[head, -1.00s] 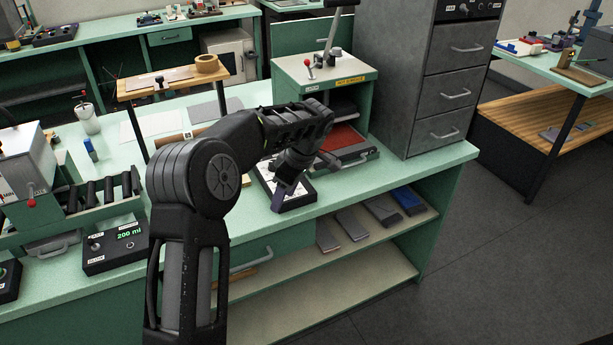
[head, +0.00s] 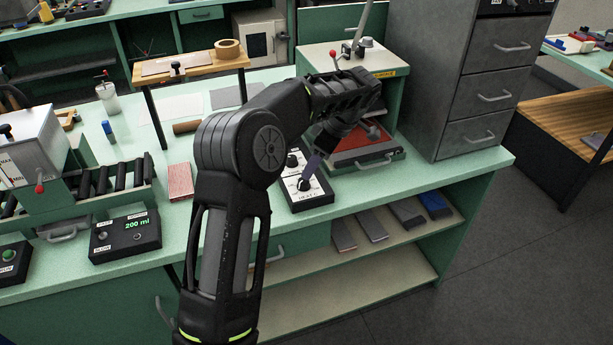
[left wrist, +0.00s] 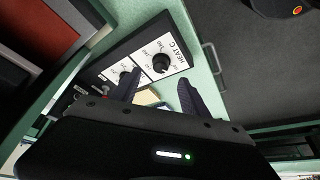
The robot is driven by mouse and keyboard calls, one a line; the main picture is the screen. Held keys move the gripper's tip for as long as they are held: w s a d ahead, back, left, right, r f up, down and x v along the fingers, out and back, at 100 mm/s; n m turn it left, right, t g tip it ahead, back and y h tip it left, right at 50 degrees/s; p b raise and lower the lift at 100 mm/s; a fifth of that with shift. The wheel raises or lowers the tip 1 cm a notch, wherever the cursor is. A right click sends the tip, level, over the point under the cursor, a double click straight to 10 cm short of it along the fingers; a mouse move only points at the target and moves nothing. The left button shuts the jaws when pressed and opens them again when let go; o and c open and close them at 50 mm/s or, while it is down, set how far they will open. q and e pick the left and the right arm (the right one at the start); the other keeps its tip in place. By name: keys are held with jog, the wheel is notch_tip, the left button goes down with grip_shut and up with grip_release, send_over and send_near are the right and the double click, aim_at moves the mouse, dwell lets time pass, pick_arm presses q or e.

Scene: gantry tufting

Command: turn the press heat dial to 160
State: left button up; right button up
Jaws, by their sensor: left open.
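The heat dial (head: 304,184) is a black knob on a white-faced control box (head: 322,198) at the bench front, before the press (head: 392,88). In the left wrist view the dial (left wrist: 161,63) sits beside the "HEAT C" lettering; its setting is too small to read. A second black dial (head: 292,160) is behind it on the same box. My left gripper (head: 314,163) is just above and behind the heat dial. In the left wrist view its fingers (left wrist: 160,78) are apart, with the dial beyond the gap and nothing between them. My right gripper is not in view.
The press has a red plate (head: 352,138) and a lever on top. A grey drawer cabinet (head: 437,75) stands to its right. A red block (head: 180,182) and a display box reading 200 ml (head: 126,236) lie left of my arm. The bench front edge is close.

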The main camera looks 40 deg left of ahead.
aim_at(304, 180)
pick_arm(q)
jog(key=p+x, duration=0.1)
jog(key=x, duration=0.5)
jog(key=shift+a+f, duration=0.1)
jog(key=shift+f, duration=0.15)
jog(key=shift+c, duration=0.5)
grip_shut()
